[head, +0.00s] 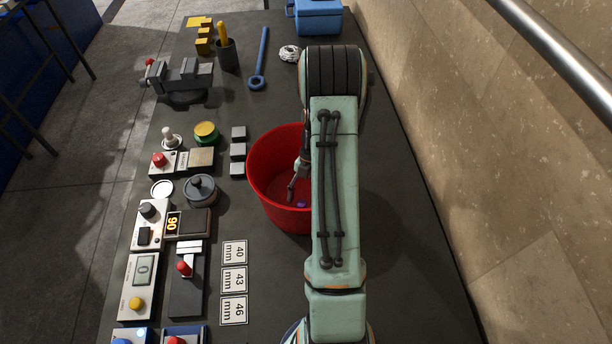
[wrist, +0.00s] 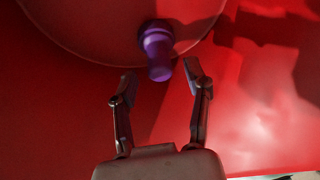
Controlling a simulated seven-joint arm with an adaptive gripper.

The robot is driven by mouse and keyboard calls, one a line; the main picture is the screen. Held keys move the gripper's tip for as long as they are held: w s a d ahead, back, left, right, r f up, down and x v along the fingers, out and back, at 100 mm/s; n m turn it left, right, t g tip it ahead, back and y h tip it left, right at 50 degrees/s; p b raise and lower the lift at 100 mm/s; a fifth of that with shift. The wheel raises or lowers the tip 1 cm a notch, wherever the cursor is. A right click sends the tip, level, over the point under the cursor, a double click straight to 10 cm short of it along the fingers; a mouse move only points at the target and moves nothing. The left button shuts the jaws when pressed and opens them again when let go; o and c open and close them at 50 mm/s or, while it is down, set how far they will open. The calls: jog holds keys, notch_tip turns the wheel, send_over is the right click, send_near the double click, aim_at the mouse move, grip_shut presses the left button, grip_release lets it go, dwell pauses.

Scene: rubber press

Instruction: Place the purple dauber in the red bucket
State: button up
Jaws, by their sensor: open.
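The red bucket (head: 266,185) stands on the dark table near the middle, partly hidden behind my arm in the head view. The purple dauber (wrist: 158,52) is inside the bucket in the wrist view, and a small purple bit of it (head: 301,205) shows inside in the head view. My gripper (wrist: 160,75) reaches down into the bucket; its fingers are open, and the dauber lies just beyond and between the fingertips, apart from them.
Left of the bucket are three dark blocks (head: 238,151), a grey lidded pot (head: 200,188) and size cards (head: 234,252). A vise (head: 186,78) and a blue wrench (head: 260,60) lie farther back. A wall (head: 460,120) runs along the right; table right of my arm is clear.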

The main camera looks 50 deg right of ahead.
jog(key=v, duration=1)
jog(key=w+a+r+m+h, duration=0.1)
jog(key=w+a+r+m, duration=0.1)
jog(key=a+r+m, duration=0.35)
jog(key=s+a+r+m+h, duration=0.1)
jog(key=a+r+m, duration=0.1)
jog(key=a, duration=0.4)
jog(key=s+a+r+m, duration=0.2)
jog(key=a+r, duration=0.1)
jog(key=a, duration=0.4)
jog(key=s+a+m+t+h, duration=0.1)
jog(key=s+a+m, duration=0.8)
jog(key=s+m, duration=0.2)
jog(key=shift+a+h, duration=0.3)
jog(key=shift+a, duration=0.1)
